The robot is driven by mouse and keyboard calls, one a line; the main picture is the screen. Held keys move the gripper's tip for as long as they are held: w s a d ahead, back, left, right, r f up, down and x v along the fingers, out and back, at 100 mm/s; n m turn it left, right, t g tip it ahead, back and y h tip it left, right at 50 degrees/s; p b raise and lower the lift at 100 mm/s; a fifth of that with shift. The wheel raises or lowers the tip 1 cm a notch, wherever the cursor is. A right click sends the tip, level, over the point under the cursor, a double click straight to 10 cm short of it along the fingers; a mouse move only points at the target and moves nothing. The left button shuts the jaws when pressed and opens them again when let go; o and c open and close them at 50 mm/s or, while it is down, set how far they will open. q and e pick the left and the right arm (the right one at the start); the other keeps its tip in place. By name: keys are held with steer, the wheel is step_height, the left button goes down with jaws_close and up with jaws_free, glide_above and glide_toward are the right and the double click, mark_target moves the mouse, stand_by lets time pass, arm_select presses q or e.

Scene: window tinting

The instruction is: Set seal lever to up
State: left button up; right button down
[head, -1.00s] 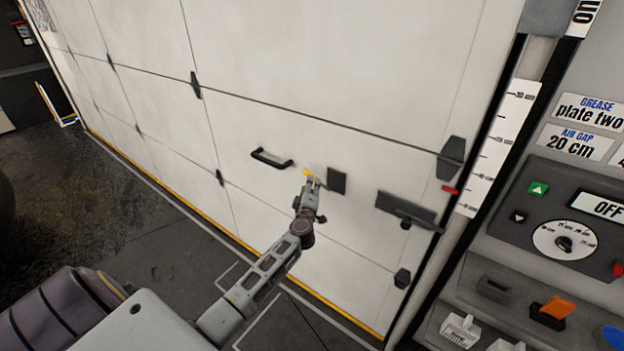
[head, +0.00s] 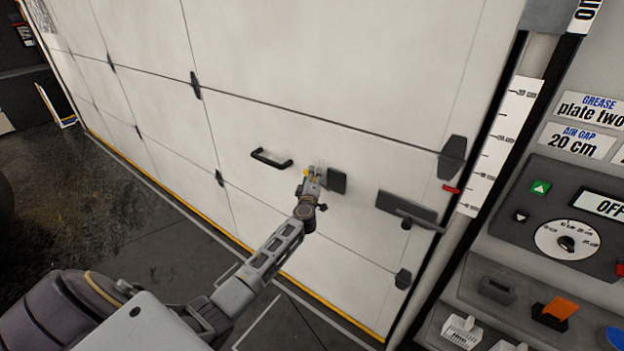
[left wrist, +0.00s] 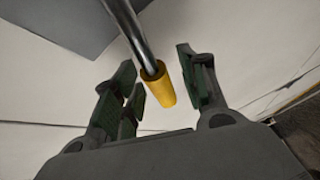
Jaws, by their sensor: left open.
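The lever is a shiny metal rod (left wrist: 130,28) with a yellow tip (left wrist: 160,87), beside a dark plate (head: 336,181) on the white sectional door. In the head view the yellow tip (head: 305,173) shows just left of the plate, and my gripper hides most of the rod. My left gripper (head: 316,172) is at the lever, left of the plate. In the left wrist view its jaws (left wrist: 158,80) are open, with the yellow tip between them and gaps visible on both sides.
A black handle (head: 271,159) is on the door left of the lever. A dark latch plate (head: 407,208) with a bar is to the right. A control panel (head: 560,220) and a shelf with tools stand at far right. The door around the lever is otherwise flat.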

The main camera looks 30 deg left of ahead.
arm_select(q)
jaws_close()
stand_by(0.3)
